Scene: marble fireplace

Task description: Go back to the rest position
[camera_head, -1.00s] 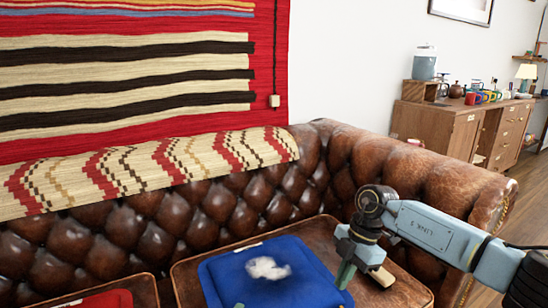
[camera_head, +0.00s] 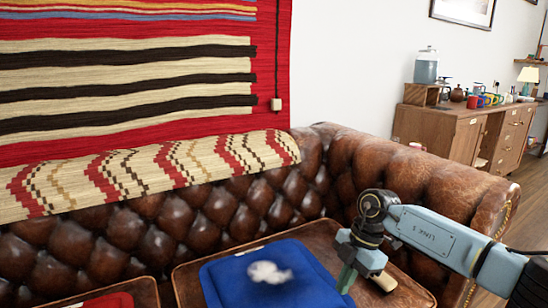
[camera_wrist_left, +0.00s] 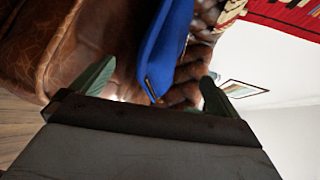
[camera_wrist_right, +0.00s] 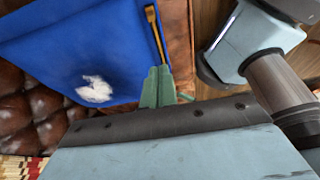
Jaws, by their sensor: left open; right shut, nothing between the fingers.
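My right gripper (camera_head: 347,278) is shut and empty, low beside the right edge of the blue cushion (camera_head: 225,281). In the right wrist view its green fingers (camera_wrist_right: 157,87) are together, in front of the cushion's edge. A white fluffy patch (camera_head: 268,272) shows on the cushion; I cannot tell whether it lies on top or comes out of it. My left gripper is outside the head view. In the left wrist view its fingers (camera_wrist_left: 155,88) are wide apart and empty, with the blue cushion (camera_wrist_left: 168,45) beyond them.
The brown leather sofa (camera_head: 330,165) runs behind the cushions. A red cushion (camera_head: 105,301) shows at the bottom left. A patterned blanket (camera_head: 150,175) lies over the sofa back. A wooden cabinet (camera_head: 440,125) with a drink dispenser (camera_head: 426,66) stands far right.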

